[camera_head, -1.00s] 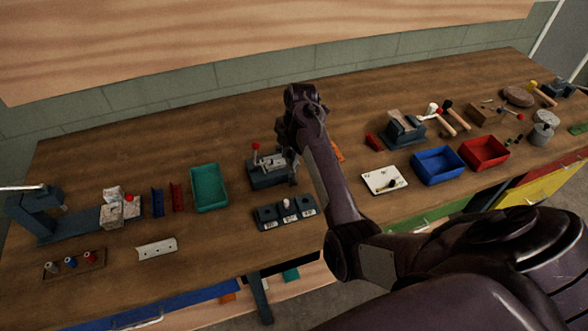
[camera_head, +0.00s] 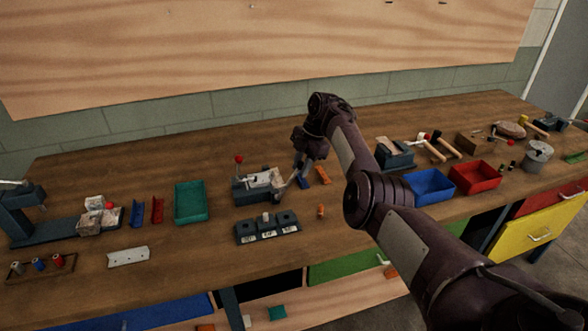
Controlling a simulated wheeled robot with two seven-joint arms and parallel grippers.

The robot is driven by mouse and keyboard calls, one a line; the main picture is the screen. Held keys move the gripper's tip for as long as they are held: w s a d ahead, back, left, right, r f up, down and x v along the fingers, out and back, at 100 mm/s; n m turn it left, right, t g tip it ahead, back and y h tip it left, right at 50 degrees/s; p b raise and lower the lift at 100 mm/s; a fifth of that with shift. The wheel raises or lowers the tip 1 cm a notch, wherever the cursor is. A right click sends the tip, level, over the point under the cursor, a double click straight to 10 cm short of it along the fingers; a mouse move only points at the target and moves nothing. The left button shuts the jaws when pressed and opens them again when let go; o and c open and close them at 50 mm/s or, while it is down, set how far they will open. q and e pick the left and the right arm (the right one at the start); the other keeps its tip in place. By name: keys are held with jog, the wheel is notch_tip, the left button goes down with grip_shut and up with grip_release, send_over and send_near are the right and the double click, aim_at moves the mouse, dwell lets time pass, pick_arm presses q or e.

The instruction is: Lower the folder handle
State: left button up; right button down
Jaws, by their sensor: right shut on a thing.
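The folder (camera_head: 257,187) is a small blue-grey bench device near the middle of the table. Its handle (camera_head: 239,161) stands up at the left side with a red ball on top. A light grey sheet piece (camera_head: 262,178) lies across the folder. My right gripper (camera_head: 282,187) is at the folder's right side, away from the red ball. It looks shut on the right end of the sheet piece, though its fingertips are small and partly hidden. My left gripper is not in view.
A dark block with labelled pads (camera_head: 267,230) sits in front of the folder. A green tray (camera_head: 191,202) is to its left. Blue (camera_head: 432,186) and red (camera_head: 474,178) trays stand right of my arm. The table behind the folder is clear.

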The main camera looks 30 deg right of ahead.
jog(key=shift+s+d+f+b, duration=0.2)
jog(key=shift+d+f+b, duration=0.1)
jog(key=shift+d+f, duration=0.25)
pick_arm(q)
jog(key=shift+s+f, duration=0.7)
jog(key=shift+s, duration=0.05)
pick_arm(e)
jog(key=shift+d+f, duration=0.2)
jog(key=shift+s, duration=0.1)
jog(key=c, duration=1.2)
grip_release()
jog(key=shift+c, duration=0.2)
jog(key=shift+r, duration=0.1)
pick_arm(q)
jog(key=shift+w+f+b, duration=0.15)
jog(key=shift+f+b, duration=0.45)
jog(key=shift+b, duration=0.25)
pick_arm(e)
jog(key=v, duration=0.7)
jog(key=shift+r, duration=0.3)
